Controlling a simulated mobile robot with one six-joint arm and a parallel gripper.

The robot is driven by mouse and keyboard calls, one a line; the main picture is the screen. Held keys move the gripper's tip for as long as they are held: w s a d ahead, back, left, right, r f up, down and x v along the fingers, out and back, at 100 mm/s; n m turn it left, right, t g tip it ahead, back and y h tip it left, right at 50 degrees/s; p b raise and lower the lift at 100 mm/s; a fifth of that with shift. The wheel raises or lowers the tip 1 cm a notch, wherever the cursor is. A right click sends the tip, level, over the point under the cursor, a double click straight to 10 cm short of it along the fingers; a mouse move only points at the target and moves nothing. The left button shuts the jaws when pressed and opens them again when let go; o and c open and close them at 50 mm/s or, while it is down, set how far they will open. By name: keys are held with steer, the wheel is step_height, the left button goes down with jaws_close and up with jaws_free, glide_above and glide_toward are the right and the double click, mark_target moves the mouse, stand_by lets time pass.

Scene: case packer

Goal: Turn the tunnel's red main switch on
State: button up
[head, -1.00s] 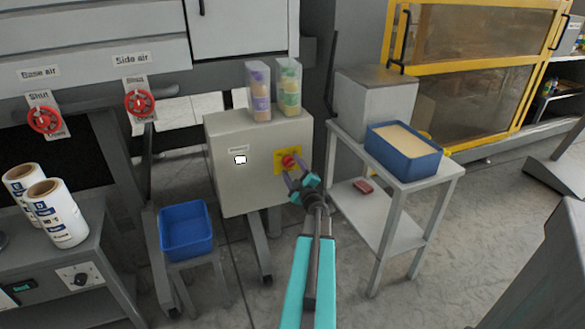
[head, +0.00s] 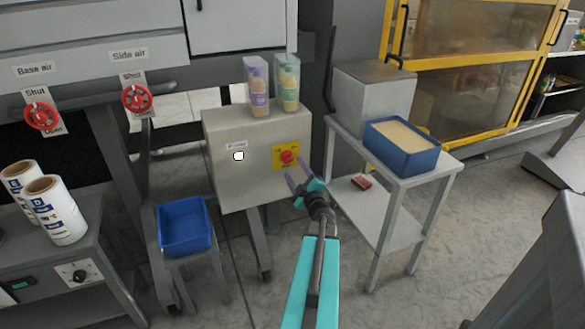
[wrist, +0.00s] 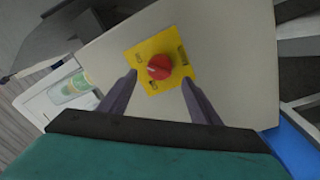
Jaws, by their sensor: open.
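The red main switch (head: 287,157) is a round knob on a yellow plate (head: 278,163), on the front of a grey-beige box (head: 230,180). In the wrist view the red knob (wrist: 159,66) lies ahead, centred between the fingers, on the yellow plate (wrist: 143,54) with small markings too blurred to read. My gripper (head: 298,177) is open and empty, below and just right of the knob in the head view. In the wrist view its two fingers (wrist: 160,90) are apart, and the knob appears beyond their tips without visible contact.
Two clear holders with bottles (head: 257,85) stand on top of the box. A blue bin (head: 185,228) is on a stand to the left. A grey cart (head: 400,180) with a blue tray (head: 402,152) stands close on the right. Red valve wheels (head: 137,98) are at upper left.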

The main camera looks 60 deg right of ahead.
steer(key=v, duration=0.8)
steer(key=shift+s, duration=0.25)
steer(key=shift+a, duration=0.1)
